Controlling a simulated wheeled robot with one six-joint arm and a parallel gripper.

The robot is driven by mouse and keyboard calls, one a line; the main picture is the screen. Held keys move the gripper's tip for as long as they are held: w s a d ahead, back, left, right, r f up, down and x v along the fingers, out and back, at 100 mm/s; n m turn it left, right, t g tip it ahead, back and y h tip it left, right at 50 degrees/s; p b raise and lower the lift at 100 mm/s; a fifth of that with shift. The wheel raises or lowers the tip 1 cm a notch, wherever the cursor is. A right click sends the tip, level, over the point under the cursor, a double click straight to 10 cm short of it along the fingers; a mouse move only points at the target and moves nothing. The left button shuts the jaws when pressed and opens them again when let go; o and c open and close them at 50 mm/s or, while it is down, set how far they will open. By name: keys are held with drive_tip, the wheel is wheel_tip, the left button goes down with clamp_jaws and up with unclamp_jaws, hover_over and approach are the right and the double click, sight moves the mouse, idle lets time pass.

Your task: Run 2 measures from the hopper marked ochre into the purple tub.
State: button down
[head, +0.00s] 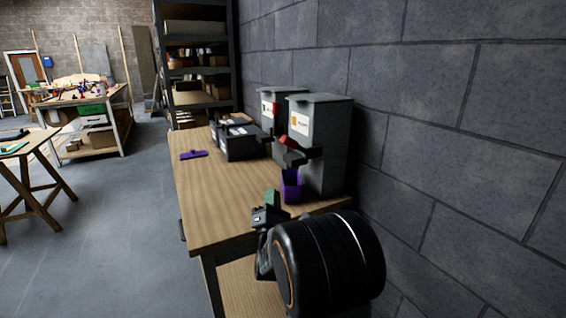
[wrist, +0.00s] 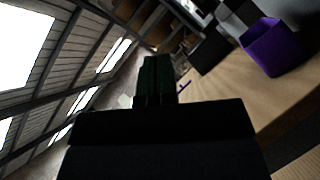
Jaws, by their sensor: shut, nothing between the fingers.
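The near grey hopper (head: 323,150) stands on the wooden bench against the wall. Its white label has an orange patch (head: 299,120); the writing is too small to read. A dark spout with a red part (head: 285,142) sticks out from its front. The purple tub (head: 291,187) stands on the bench below that spout; it also shows at the upper right of the wrist view (wrist: 273,48). I cannot see into it. My gripper (head: 272,197) is shut and empty, close to the tub on its near left side. Its greenish fingers (wrist: 157,75) are together in the wrist view.
A second hopper (head: 270,98) with a red part stands behind the first. Dark bins (head: 240,142) sit left of the hoppers. A flat purple piece (head: 194,155) lies at the bench's left edge. The bench's (head: 215,200) front left is clear. The block wall is close on the right.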

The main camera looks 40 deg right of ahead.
sight(300, 147)
drive_tip(key=shift+s+d+h, duration=0.25)
drive_tip(key=shift+s+h, duration=0.15)
drive_tip(key=shift+h, duration=0.2)
drive_tip(key=s+r+p+x, duration=0.1)
drive_tip(key=s+p+x, duration=0.1)
drive_tip(key=x, duration=1)
drive_tip(key=shift+w+d+r+p, duration=0.15)
drive_tip(key=shift+d+r+p, duration=0.4)
drive_tip(key=shift+r+p, duration=0.1)
drive_tip(key=shift+d, duration=0.1)
